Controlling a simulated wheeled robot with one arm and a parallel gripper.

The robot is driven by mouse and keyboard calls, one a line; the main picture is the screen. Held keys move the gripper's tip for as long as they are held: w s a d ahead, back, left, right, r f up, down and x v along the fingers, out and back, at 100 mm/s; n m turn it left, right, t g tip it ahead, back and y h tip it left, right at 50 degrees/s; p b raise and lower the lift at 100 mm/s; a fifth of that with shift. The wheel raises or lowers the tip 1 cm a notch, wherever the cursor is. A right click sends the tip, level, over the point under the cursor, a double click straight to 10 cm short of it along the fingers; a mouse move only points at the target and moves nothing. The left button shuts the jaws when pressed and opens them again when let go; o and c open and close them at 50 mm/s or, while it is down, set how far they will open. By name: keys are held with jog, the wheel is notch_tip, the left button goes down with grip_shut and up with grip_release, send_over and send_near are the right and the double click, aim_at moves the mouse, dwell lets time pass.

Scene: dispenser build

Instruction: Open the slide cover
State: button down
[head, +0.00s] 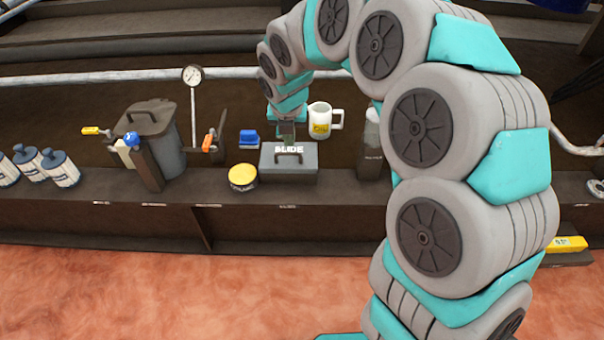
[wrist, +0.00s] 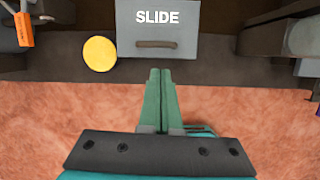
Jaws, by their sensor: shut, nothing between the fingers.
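The slide cover (head: 272,162) is a grey panel on a box, lettered SLIDE in white, with a dark bar handle. It stands on the dark bench in the middle of the head view. In the wrist view the slide cover (wrist: 215,25) is at the top, with its handle (wrist: 156,44) below the lettering. My gripper (wrist: 160,71) is shut and empty, its green fingers pointing toward the handle and appearing just below it in the picture. In the head view my gripper (head: 286,131) is above and behind the lettering; contact cannot be told.
A yellow-topped round tin (head: 242,177) stands left of the box, with a blue object (head: 249,138) behind it. A white jug (head: 324,120) is behind right, and a pale cylinder (head: 372,145) at right. A grey lidded bin (head: 165,145) and gauge (head: 193,75) stand left.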

aim_at(290, 164)
jog(key=shift+n, duration=0.3)
jog(key=x, duration=1)
jog(key=shift+w+a+f, duration=0.1)
jog(key=shift+w, duration=0.05)
